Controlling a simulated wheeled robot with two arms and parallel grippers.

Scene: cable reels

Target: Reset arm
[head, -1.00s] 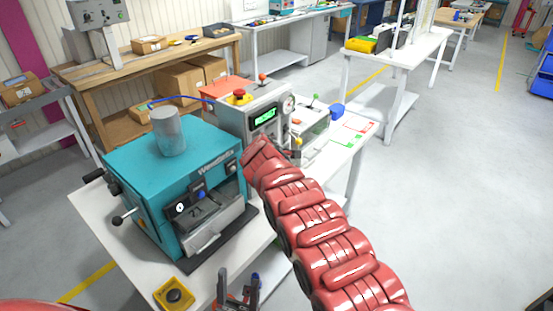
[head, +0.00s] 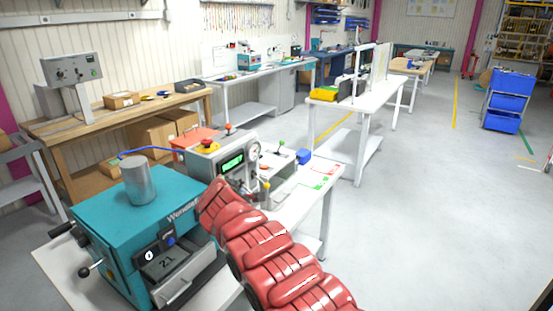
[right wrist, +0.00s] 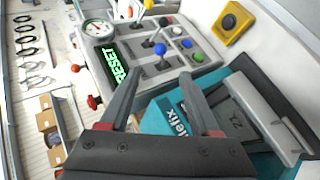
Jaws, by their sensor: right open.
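My right arm (head: 262,250) comes in from the lower right of the head view, in front of the teal machine (head: 110,215); its gripper does not show there. In the right wrist view my right gripper (right wrist: 160,84) is open, with nothing between its fingers. Beyond the fingers are a grey control box with a green RESET display (right wrist: 118,63), a round gauge and several coloured knobs. The teal machine (right wrist: 165,112) lies behind the right finger. The control box display (head: 232,163) also shows in the head view. My left gripper is out of view.
A grey cylinder (head: 139,181) stands on the teal machine. A wooden bench (head: 120,115) with boxes is at the back left. White tables (head: 370,103) stand farther back. The grey floor (head: 440,210) on the right is clear.

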